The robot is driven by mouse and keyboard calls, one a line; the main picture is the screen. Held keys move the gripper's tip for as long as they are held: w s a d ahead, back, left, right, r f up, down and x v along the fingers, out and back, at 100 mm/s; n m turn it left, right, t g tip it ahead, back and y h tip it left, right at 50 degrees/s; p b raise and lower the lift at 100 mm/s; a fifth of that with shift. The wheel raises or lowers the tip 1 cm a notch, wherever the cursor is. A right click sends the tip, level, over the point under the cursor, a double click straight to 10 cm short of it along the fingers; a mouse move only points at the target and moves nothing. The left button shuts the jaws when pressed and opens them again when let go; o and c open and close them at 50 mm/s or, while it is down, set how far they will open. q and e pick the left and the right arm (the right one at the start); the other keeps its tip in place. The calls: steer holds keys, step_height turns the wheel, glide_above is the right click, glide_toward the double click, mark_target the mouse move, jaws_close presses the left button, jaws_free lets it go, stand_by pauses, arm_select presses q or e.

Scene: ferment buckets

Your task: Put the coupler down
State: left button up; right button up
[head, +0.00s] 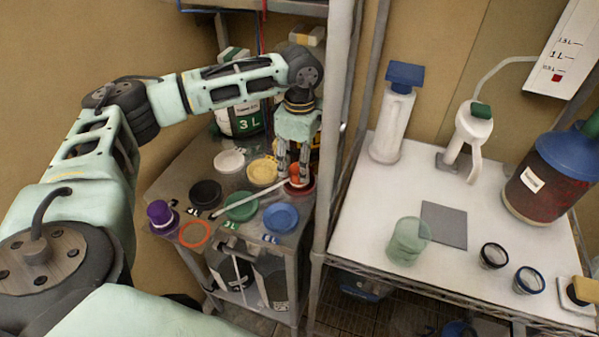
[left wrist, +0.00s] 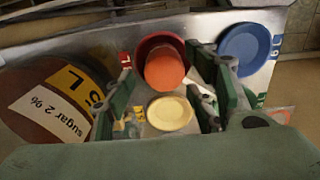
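An orange-red cylindrical piece, apparently the coupler (head: 299,176), is at the right side of the left-hand metal table, over a dark red round lid. I cannot tell whether the piece touches the lid's surface. My right gripper is not in view.
Around it lie a cream lid (head: 262,172), green lid (head: 241,206), blue lid (head: 281,218), black lid (head: 205,194) and white lid (head: 229,161). A pale rod lies across the green lid. A 3 L bucket (head: 239,122) stands behind. A metal post (head: 335,130) rises close right.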

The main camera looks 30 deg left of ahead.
arm_select(q)
step_height(320, 180, up, 9)
steer(key=b, duration=0.1)
steer(key=shift+f+b, duration=0.15)
steer(key=shift+b, duration=0.25)
